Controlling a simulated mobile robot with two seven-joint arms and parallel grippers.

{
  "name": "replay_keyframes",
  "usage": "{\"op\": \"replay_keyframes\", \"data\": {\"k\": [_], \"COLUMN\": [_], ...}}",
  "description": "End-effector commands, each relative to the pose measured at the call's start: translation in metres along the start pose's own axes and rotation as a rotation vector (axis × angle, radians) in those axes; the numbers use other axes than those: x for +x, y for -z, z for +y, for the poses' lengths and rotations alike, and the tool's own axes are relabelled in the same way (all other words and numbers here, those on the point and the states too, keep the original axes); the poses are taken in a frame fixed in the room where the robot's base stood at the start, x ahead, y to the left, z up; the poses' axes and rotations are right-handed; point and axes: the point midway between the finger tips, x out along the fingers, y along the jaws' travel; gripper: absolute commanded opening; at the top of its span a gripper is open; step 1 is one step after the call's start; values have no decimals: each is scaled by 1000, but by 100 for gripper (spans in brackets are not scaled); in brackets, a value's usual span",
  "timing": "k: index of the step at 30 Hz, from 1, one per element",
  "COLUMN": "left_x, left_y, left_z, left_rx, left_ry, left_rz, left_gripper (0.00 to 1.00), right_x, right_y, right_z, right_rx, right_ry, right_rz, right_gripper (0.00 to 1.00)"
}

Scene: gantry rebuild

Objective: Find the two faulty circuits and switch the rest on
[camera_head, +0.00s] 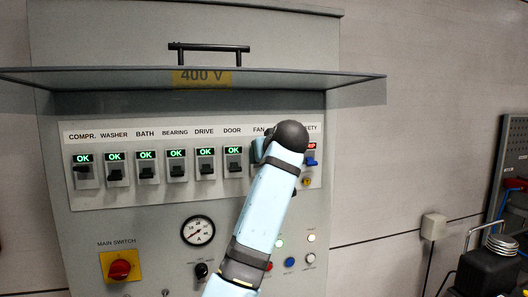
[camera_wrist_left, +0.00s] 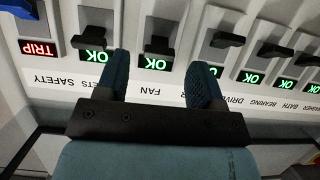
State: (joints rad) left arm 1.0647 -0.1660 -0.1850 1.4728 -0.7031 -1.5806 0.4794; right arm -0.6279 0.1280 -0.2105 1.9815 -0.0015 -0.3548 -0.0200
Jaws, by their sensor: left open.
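The breaker row (camera_head: 70,198) runs from COMPR. to SAFETY. The COMPR. breaker (camera_head: 84,175) shows OK, its lever close under the display. WASHER, BATH, BEARING, DRIVE and DOOR (camera_head: 233,168) show OK, with levers lower. The SAFETY display (camera_head: 311,146) is red, reading TRIP in the left wrist view (camera_wrist_left: 37,50). My left gripper (camera_head: 262,149) is at FAN, hiding FAN and its right neighbour in the head view. In the left wrist view, my left gripper (camera_wrist_left: 160,80) is open, fingers either side of the FAN breaker (camera_wrist_left: 158,45). FAN and SOCKETS (camera_wrist_left: 92,42) show OK, levers near their displays.
A raised clear cover (camera_head: 300,80) with a black handle (camera_head: 208,50) juts out above the row. Below are an ammeter (camera_head: 198,231), a red main switch (camera_head: 120,268) and several knobs and lamps. A wall box (camera_head: 434,226) and dark equipment stand at right.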

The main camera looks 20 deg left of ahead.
Motion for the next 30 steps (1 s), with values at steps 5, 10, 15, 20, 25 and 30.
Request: {"op": "replay_keyframes", "data": {"k": [5, 10, 15, 20, 25, 30], "left_x": [19, 25, 26, 25, 25, 26], "left_y": [1, 0, 0, 0, 0, -2], "left_z": [0, 0, 0, 0, 0, 0], "left_rx": [2, 0, 0, 0, 0, 0], "left_ry": [2, 0, 0, 0, 0, 0], "left_rz": [0, 0, 1, 1, 1, 14], "left_gripper": [62, 62, 62, 34, 12, 12], "right_x": [-2, 1, 3, 2, 2, 3], "right_y": [2, 2, 1, 1, 2, 2], "right_z": [2, 0, 0, 1, 0, -2], "right_rx": [22, 44, 44, 39, 37, 31], "right_ry": [-9, -15, -15, -14, -11, -8], "right_rz": [-7, -10, -10, -10, -8, -2], "right_gripper": [43, 43, 43, 43, 43, 43]}}
